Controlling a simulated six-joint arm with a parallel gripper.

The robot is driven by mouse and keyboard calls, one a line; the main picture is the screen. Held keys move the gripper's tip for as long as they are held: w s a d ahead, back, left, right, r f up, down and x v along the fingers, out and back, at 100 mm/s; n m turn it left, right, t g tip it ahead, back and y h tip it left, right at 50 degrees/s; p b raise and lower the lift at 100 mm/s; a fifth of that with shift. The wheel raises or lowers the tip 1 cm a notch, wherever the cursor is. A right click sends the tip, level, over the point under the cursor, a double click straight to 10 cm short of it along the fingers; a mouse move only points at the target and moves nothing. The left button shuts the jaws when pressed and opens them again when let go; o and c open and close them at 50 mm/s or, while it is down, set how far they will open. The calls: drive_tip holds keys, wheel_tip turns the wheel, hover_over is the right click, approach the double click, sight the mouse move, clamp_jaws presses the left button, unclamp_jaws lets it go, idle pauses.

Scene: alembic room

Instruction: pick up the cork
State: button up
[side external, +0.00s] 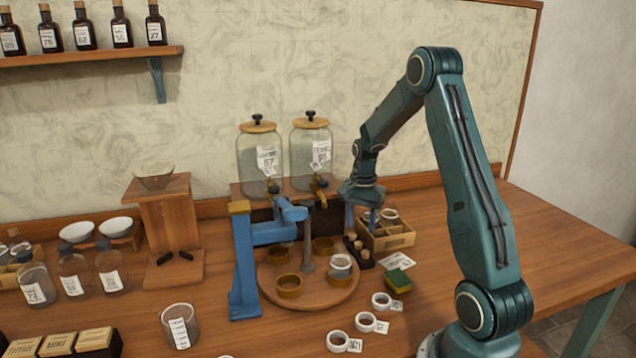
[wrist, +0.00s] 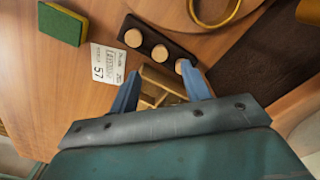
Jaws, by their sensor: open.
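Three small light corks stand in a row in a dark holder. In the wrist view they are a left cork (wrist: 133,37), a middle cork (wrist: 159,52) and a right cork (wrist: 182,65), partly hidden near my right finger. The dark holder (wrist: 147,27) also shows in the side view (side external: 366,264), between the round board and the wooden crate. My gripper (side external: 361,222) points down above the holder and crate, and its blue fingers are apart. In the wrist view my gripper (wrist: 161,84) has nothing held between its fingers; the crate (wrist: 163,80) shows below and between them.
The crate (side external: 395,242) holds white rings. A green-yellow sponge (side external: 398,281) and a label card (side external: 398,262) lie in front. Two glass jars stand behind. The table's right side is clear.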

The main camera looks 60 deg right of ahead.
sight(359, 243)
drive_tip(key=shift+f, duration=0.3)
drive_tip(key=shift+a+f, duration=0.2)
drive_tip(key=shift+f, duration=2.3)
drive_tip(key=shift+c, duration=0.2)
clamp_jaws()
